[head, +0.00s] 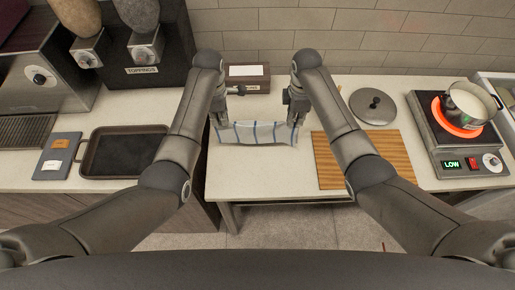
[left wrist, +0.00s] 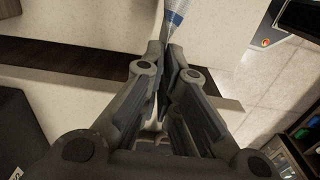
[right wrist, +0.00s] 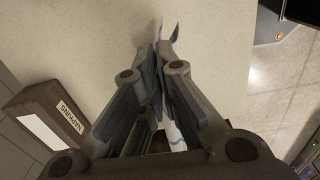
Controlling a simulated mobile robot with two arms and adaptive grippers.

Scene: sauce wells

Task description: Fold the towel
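The towel (head: 256,133), white with blue stripes, stretches between my two grippers over the middle counter in the head view. Its lower edge sags slightly; I cannot tell whether it touches the counter. My left gripper (head: 219,122) is at its left end, with the fingers closed together on the cloth. In the left wrist view the towel (left wrist: 178,18) runs out from the fingertips (left wrist: 165,48). My right gripper (head: 293,121) is at its right end. In the right wrist view its fingertips (right wrist: 162,45) are closed, with towel (right wrist: 171,134) showing between and beyond the fingers.
A napkins box (head: 247,86) stands behind the towel. A wooden board (head: 390,145) and a pot lid (head: 372,106) lie to the right, then a glowing burner (head: 442,122) with a pot (head: 470,102). A dark tray (head: 125,152) is at left. Bare counter lies in front of the towel.

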